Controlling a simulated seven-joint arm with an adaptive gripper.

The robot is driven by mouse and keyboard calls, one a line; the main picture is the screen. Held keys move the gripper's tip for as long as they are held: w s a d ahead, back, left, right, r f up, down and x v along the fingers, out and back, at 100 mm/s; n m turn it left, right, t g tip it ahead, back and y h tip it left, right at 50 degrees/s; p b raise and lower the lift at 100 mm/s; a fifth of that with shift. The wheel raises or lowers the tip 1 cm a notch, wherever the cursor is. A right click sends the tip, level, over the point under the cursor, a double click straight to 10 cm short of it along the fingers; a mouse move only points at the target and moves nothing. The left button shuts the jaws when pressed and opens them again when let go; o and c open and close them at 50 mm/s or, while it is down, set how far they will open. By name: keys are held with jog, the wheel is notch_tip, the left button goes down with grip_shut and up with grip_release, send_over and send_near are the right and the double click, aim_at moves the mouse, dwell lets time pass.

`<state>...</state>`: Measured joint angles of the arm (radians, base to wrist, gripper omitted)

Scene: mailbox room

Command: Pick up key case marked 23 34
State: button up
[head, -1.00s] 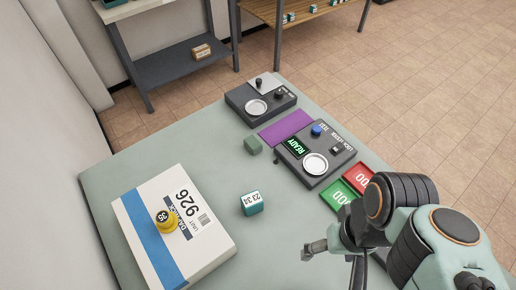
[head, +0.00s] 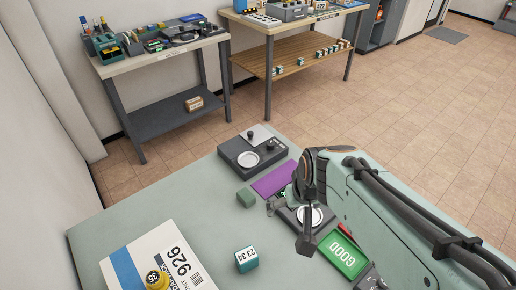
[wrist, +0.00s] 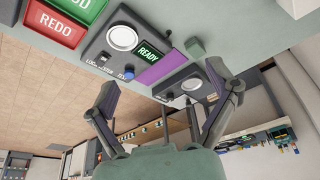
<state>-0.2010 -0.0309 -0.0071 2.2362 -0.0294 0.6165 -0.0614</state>
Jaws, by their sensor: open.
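The key case marked 23 34 (head: 246,259) is a small teal block with a white marked top. It sits on the pale green table in the head view, right of the white carton. I cannot make it out in the wrist view. My gripper (head: 292,215) is above the table, up and to the right of the key case and apart from it, in front of the dark test device. In the wrist view my gripper (wrist: 160,82) has its two fingers spread wide with nothing between them.
A white carton marked 926 (head: 182,262) carries a yellow round item (head: 157,279). A plain green block (head: 246,197), a purple mat (head: 273,180) and a grey device (head: 250,152) lie farther back. The READY device (wrist: 128,45) and GOOD tray (head: 343,254) are near my arm.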

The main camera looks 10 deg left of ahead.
jog(key=n+g, duration=0.1)
jog(key=n, duration=0.1)
send_over(246, 255)
jog(key=w+d, duration=0.4)
jog(key=s+d+x, duration=0.1)
jog(key=s+x, duration=0.1)
jog(key=x, duration=0.6)
jog(key=s+a+f, duration=0.1)
jog(key=f, duration=0.1)
jog(key=s+a+f+n+g, duration=0.1)
jog(key=a+f, duration=0.1)
jog(key=f, duration=0.1)
jog(key=s+a+f+g+h, duration=0.1)
jog(key=f, duration=0.1)
jog(key=shift+s+a+f, duration=0.15)
jog(key=shift+s+f, duration=0.15)
jog(key=shift+s, duration=0.1)
notch_tip(246, 255, down, 6)
jog(key=shift+f, duration=0.1)
jog(key=c, duration=1.3)
